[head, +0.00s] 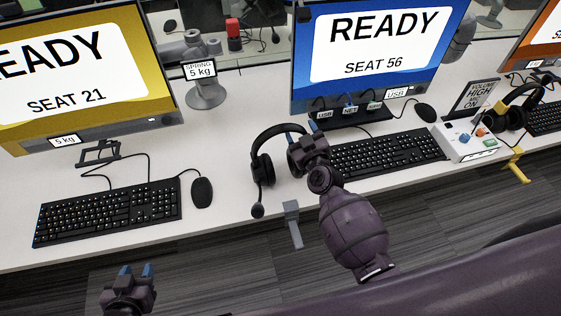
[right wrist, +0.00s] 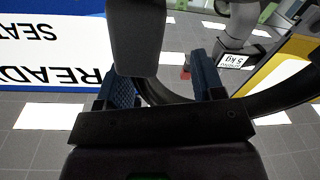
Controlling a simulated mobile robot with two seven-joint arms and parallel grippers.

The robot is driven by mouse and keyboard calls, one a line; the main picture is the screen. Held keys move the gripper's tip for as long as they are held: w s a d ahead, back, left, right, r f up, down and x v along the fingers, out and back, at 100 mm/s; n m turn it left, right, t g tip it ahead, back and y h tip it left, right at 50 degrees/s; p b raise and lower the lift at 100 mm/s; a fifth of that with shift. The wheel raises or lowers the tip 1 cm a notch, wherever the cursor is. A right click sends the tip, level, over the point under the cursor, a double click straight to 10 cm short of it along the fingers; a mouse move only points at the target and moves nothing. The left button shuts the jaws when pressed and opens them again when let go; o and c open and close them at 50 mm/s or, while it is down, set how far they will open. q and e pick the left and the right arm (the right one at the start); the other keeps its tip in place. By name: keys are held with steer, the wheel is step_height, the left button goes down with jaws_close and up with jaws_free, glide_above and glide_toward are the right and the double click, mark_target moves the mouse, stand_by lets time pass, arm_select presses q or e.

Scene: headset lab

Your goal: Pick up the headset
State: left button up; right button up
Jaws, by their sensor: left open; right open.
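A black headset with a boom microphone (head: 262,168) stands on the white desk between the two keyboards. My right gripper (head: 307,127) is at the right side of its headband and hides part of that side and the right earcup. In the right wrist view the black headband (right wrist: 275,100) curves through the space between the blue fingers of my right gripper (right wrist: 163,85), which are apart. A dark padded piece, probably an earcup (right wrist: 137,40), hangs close in front of the left finger. My left gripper (head: 136,271) is open and empty, low in front of the desk.
Keyboards (head: 108,212) and (head: 388,153) lie either side of the headset, with a mouse (head: 202,192) to its left. A blue monitor (head: 385,75) stands behind. A grey hook (head: 291,222) hangs at the desk edge. Another headset (head: 512,116) is at the far right.

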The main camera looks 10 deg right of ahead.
steer(key=shift+w, duration=0.3)
jaws_close()
steer(key=shift+r, duration=0.1)
